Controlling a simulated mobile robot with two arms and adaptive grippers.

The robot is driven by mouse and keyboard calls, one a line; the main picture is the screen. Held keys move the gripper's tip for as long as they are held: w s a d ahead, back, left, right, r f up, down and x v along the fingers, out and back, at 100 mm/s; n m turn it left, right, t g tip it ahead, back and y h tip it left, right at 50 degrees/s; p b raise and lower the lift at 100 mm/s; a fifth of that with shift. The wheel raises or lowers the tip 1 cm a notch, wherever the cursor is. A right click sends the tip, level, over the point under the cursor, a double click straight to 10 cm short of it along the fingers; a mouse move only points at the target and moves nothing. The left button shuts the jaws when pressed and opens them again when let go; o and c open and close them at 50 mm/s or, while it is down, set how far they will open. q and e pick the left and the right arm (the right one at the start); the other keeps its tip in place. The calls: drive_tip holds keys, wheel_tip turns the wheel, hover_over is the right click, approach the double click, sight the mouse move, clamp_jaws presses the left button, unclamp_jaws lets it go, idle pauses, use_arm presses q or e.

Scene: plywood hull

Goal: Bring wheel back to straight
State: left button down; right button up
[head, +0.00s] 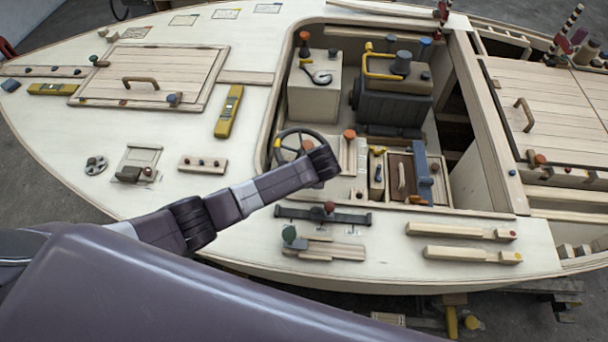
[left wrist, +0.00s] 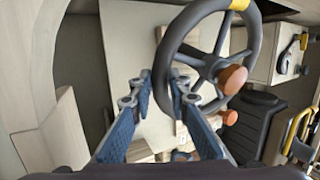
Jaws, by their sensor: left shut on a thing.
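The dark steering wheel (head: 290,134) stands in the cockpit, with a yellow mark on its left rim in the head view. In the left wrist view the wheel (left wrist: 190,28) fills the upper right, its yellow mark at the top edge. My left gripper (left wrist: 165,86) has its blue fingers on either side of the rim's near left part and is shut on it. In the head view my left gripper (head: 318,165) covers the wheel's lower right, so its fingertips are mostly hidden there. My right gripper is not in view.
An orange-knobbed lever (head: 349,134) stands just right of the wheel. A pale console (head: 314,90) is behind it, and a dark engine block (head: 392,105) with a yellow handle is to the right. The deck (head: 80,205) left of the cockpit has open room between fittings.

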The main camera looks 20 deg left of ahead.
use_arm(q)
drive_tip(key=c, duration=2.2)
unclamp_jaws()
drive_tip(key=shift+a, duration=0.15)
drive_tip(key=shift+o, duration=0.4)
drive_tip(key=shift+s, duration=0.1)
drive_tip(key=v, duration=1.2)
